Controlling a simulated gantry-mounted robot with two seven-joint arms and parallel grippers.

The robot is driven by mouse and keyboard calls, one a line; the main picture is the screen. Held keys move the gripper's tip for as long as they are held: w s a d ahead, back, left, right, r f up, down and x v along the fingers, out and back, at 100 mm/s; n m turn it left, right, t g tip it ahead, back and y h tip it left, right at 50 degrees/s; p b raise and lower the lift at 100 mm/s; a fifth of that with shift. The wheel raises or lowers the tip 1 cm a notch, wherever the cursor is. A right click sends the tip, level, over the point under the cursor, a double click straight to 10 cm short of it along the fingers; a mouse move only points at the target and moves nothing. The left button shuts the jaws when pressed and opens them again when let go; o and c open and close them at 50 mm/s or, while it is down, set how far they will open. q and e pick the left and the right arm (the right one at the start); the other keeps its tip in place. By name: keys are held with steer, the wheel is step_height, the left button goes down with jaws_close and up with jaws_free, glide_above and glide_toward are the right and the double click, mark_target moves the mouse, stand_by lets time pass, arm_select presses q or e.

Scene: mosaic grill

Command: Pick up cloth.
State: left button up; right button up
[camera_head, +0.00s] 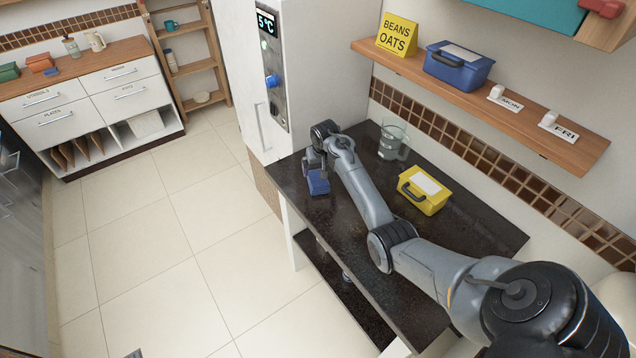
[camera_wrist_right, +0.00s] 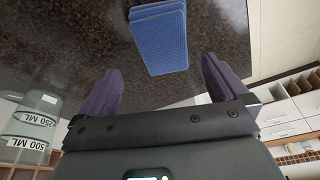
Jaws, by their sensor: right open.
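The blue cloth (camera_head: 318,183), a small folded textured pad, lies on the dark stone counter (camera_head: 455,240) near its far left edge. In the right wrist view the cloth (camera_wrist_right: 158,38) lies ahead of the fingertips, centred between their lines. My right gripper (camera_head: 314,165) reaches over the counter beside the cloth. Its two fingers stand apart in the wrist view (camera_wrist_right: 158,78), with nothing between them. The cloth appears just beyond the fingers; I cannot tell the exact gap. My left gripper is not in view.
A clear measuring jug (camera_head: 392,142) and a yellow box with a handle (camera_head: 423,190) stand on the counter right of my arm. A tall white unit (camera_head: 335,70) rises behind the cloth. A wall shelf (camera_head: 490,97) holds a blue box (camera_head: 458,66). Open floor lies left.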

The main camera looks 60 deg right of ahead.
mark_target(318, 178)
steer(key=shift+f, duration=0.45)
steer(key=x, duration=0.4)
steer(key=shift+a+f, duration=0.1)
steer(key=shift+a, duration=0.35)
steer(key=shift+d+f, duration=0.1)
steer(key=shift+f, duration=0.15)
